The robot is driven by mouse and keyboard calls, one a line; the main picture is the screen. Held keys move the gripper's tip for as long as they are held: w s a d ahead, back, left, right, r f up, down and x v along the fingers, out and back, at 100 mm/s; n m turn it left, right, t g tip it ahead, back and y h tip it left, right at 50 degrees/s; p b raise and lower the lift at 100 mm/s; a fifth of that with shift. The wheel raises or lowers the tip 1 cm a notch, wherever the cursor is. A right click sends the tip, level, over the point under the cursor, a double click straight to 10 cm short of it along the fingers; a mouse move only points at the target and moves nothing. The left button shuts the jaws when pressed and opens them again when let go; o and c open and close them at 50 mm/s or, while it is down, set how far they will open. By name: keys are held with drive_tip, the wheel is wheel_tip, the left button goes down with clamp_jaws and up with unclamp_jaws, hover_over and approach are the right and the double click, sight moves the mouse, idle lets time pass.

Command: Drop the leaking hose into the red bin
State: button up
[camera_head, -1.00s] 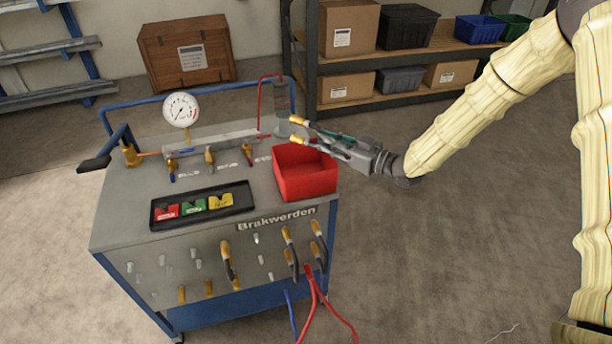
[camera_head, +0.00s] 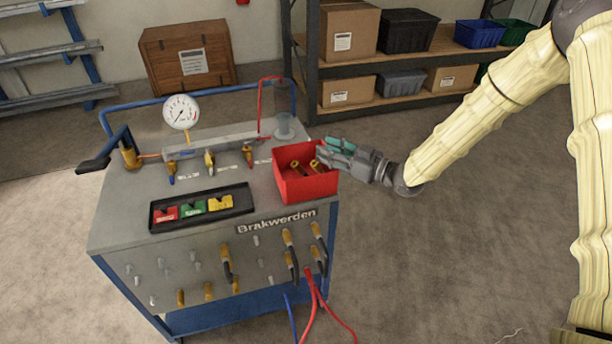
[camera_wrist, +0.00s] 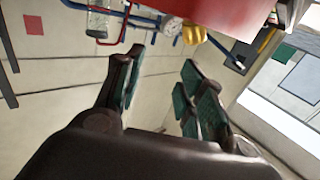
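The red bin (camera_head: 306,188) stands on the right end of the trolley top. Two brass hose ends (camera_head: 298,169) show inside it, leaning against its inner side; the rest of the hose is hidden. My gripper (camera_head: 327,152) is at the bin's right rim, close above it. In the wrist view my gripper (camera_wrist: 162,66) has its green-padded fingers wide apart with nothing between them. Part of the red bin (camera_wrist: 232,14) shows at the top of that view.
A black tray (camera_head: 201,208) with red, green and yellow tags lies left of the bin. A glass jar (camera_head: 285,127) with red tubing stands just behind the bin. A pressure gauge (camera_head: 181,112) rises at the back left. Several hose ends hang on the trolley's front panel.

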drive_tip(key=v, duration=1.2)
drive_tip(key=shift+f, duration=0.15)
drive_tip(key=s+f+m+g+h, duration=0.1)
drive_tip(key=s+f+m+h, duration=0.3)
drive_tip(key=f, duration=0.5)
drive_tip(key=s+f+m+g+h, duration=0.1)
drive_tip(key=s+f+m+h, duration=0.1)
drive_tip(key=s+f, duration=0.55)
drive_tip(key=s+f+m+h, duration=0.3)
drive_tip(key=s+f+h, duration=0.1)
drive_tip(key=f, duration=0.6)
drive_tip(key=s+d+f+m+g+h, duration=0.1)
drive_tip(key=s+d+f+g, duration=0.1)
drive_tip(key=s, duration=0.7)
drive_tip(key=s+d+f+m+g+h, duration=0.1)
drive_tip(key=s+d+f+g+h, duration=0.1)
drive_tip(key=s, duration=0.6)
drive_tip(key=s+d+f+m+g+h, duration=0.1)
drive_tip(key=s+d+f+g+h, duration=0.1)
drive_tip(key=s, duration=0.7)
wheel_tip(320, 180, down, 3)
drive_tip(key=shift+s+d+r+g, duration=0.15)
drive_tip(key=shift+s+d+g, duration=0.25)
drive_tip(key=shift+g, duration=0.2)
